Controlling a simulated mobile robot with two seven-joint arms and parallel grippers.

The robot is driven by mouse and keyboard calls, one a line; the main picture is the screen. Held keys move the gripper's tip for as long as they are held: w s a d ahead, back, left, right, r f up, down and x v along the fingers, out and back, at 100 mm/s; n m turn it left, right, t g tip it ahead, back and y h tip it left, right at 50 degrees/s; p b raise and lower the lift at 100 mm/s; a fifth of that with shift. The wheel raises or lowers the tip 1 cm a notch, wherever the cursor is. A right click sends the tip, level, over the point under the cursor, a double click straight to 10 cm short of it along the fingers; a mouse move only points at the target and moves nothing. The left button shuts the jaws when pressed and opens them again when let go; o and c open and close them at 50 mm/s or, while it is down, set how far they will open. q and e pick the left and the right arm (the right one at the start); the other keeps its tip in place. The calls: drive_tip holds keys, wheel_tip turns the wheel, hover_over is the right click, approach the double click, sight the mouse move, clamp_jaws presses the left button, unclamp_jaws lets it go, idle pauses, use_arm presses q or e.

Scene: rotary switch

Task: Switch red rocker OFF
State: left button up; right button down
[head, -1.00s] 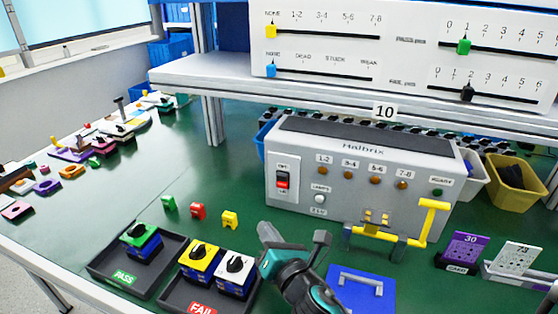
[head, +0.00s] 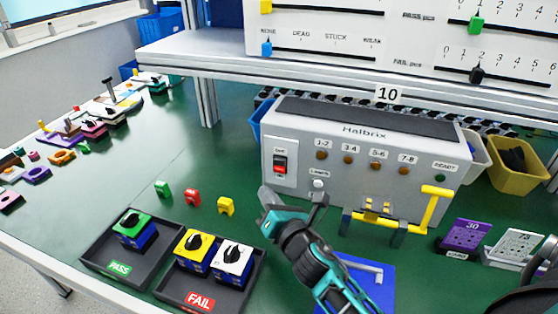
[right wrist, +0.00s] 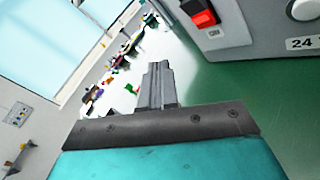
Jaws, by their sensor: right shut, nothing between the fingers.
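The red rocker (head: 280,162) sits in a white plate on the left of the grey Halbrix box (head: 340,190)'s front. It also shows at the top of the right wrist view (right wrist: 204,18), right of the fingers. Which way it is tipped is too small to tell. My right gripper (head: 265,194) is in front of the box, below the rocker and apart from it. Its fingers are shut and empty, also in the right wrist view (right wrist: 156,84). My left gripper is not in view.
A blue plate (head: 368,275) lies partly behind my right arm. The PASS tray (head: 95,262) and FAIL tray (head: 245,290) stand at the left front. Small green, red and yellow pieces (head: 193,198) lie left of my gripper.

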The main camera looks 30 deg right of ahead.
sight(279, 172)
drive_tip(key=w+d, duration=0.4)
drive_tip(key=shift+d+r+p, duration=0.3)
drive_tip(key=shift+r+p, duration=0.1)
drive_tip(key=shift+p, duration=0.05)
drive_tip(key=shift+w, duration=0.1)
idle(1.7)
drive_tip(key=shift+w+d+r, duration=0.1)
drive_tip(key=shift+w+d, duration=0.15)
drive_tip(key=shift+d, duration=0.05)
drive_tip(key=shift+w+d, duration=0.2)
drive_tip(key=shift+d, duration=0.05)
idle(0.7)
drive_tip(key=shift+s+a, duration=0.1)
drive_tip(key=shift+s+a, duration=0.45)
drive_tip(key=shift+a, duration=0.05)
drive_tip(key=shift+s+a+f+b, duration=0.25)
drive_tip(key=shift+s+a, duration=0.6)
drive_tip(key=shift+a, duration=0.1)
drive_tip(key=shift+s+a+f+b, duration=0.2)
drive_tip(key=shift+s+a, duration=0.6)
drive_tip(key=shift+a, duration=0.1)
